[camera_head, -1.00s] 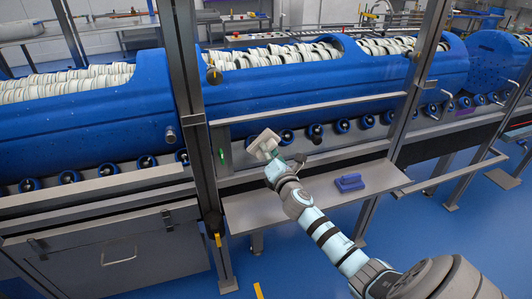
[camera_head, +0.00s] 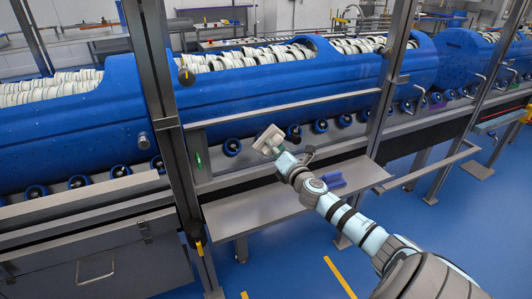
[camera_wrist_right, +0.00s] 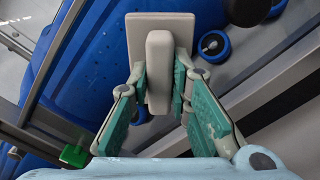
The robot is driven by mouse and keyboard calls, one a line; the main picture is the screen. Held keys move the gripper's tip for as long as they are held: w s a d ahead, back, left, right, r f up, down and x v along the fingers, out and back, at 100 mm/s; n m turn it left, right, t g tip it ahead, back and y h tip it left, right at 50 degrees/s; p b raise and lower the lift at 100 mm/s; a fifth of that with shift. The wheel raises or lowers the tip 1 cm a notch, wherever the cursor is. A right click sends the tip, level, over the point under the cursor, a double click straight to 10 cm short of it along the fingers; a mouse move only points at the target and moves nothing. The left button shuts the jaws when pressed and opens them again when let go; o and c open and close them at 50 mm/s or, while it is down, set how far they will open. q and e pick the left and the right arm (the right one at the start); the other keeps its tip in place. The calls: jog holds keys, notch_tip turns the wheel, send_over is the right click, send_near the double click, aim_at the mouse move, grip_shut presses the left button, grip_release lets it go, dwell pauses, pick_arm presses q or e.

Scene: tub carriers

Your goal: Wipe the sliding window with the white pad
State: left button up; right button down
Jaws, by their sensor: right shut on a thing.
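The white pad (camera_head: 267,137) is a pale flat plate with a raised grip on its back. My right gripper (camera_head: 277,150) is shut on that grip, with its green fingers on both sides in the right wrist view (camera_wrist_right: 158,88). The pad's plate (camera_wrist_right: 185,24) faces away from the gripper, toward the blue machine. The sliding window seems to be the clear area between two steel posts, with a grey rail (camera_head: 300,103) across it. The glass itself is hard to make out. The pad is just below this rail; I cannot tell whether it touches anything. My left gripper is out of view.
A steel post (camera_head: 168,120) stands left of the pad, another (camera_head: 388,90) right. Blue floor (camera_head: 460,235) is open at right.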

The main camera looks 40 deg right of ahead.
aim_at(261, 144)
jog(key=shift+s+d+f, duration=0.1)
jog(key=shift+s+d, duration=0.05)
jog(key=shift+d, duration=0.4)
jog(key=a, duration=0.1)
jog(key=p, duration=0.1)
jog(key=w+a+p, duration=0.1)
jog(key=shift+a+r, duration=0.3)
jog(key=shift+a, duration=0.05)
jog(key=shift+w+a+f+p, duration=0.15)
jog(key=shift+w+a+p, duration=0.15)
jog(key=shift+a, duration=0.4)
jog(key=shift+w+a+p, duration=0.2)
jog(key=shift+a+p, duration=0.1)
jog(key=shift+a, duration=0.35)
jog(key=shift+w+a+p, duration=0.2)
jog(key=shift+a+p, duration=0.05)
jog(key=shift+a, duration=0.35)
jog(key=shift+w+a+p, duration=0.15)
jog(key=shift+w+a, duration=0.1)
jog(key=shift+a, duration=0.45)
jog(key=shift+w+a+p, duration=0.2)
jog(key=shift+a, duration=0.45)
jog(key=shift+w+a+p, duration=0.15)
jog(key=shift+w+a, duration=0.1)
jog(key=shift+a, duration=0.45)
